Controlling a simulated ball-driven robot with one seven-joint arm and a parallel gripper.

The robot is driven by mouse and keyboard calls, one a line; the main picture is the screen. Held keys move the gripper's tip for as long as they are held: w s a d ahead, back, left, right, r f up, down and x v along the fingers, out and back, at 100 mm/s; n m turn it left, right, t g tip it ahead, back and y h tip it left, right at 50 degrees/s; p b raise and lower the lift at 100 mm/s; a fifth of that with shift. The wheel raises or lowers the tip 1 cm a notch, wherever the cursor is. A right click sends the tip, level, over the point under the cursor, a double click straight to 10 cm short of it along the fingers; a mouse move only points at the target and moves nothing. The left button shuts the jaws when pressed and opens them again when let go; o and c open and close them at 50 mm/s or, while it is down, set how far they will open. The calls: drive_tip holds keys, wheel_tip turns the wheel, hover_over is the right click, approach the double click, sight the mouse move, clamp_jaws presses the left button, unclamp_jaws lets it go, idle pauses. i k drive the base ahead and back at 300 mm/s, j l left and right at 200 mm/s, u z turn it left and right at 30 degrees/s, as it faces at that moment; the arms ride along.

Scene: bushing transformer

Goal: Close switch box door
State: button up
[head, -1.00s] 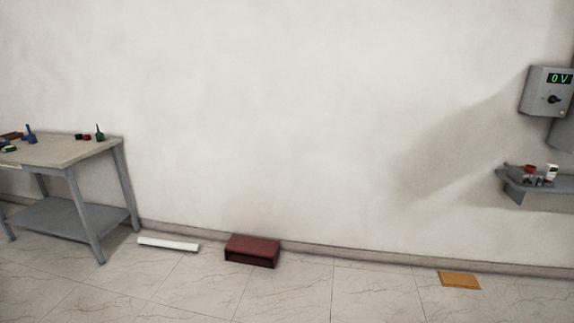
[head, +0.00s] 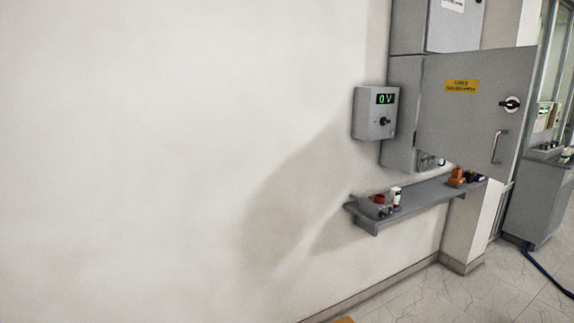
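The switch box door (head: 472,112) is a grey panel at the right of the head view. It stands swung open, out from the grey switch box (head: 400,145) on the wall. It carries a yellow label, a black rotary knob (head: 510,104) and a vertical metal handle (head: 497,147) near its free edge. The door hides most of the box's inside. My gripper is not in view.
A small grey meter box (head: 375,113) reading 0 V hangs left of the switch box. A grey shelf (head: 420,198) with small items juts out below. A grey cabinet (head: 540,200) stands far right, with a blue hose (head: 543,270) on the floor.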

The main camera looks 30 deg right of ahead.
sight(462, 122)
drive_tip(key=i+z, duration=0.15)
drive_tip(key=z, duration=0.3)
drive_tip(key=i+j+z, duration=0.1)
drive_tip(key=z, duration=0.35)
drive_tip(key=i+j+z, duration=0.15)
drive_tip(key=z, duration=0.3)
drive_tip(key=i+z, duration=0.1)
drive_tip(key=z, duration=0.2)
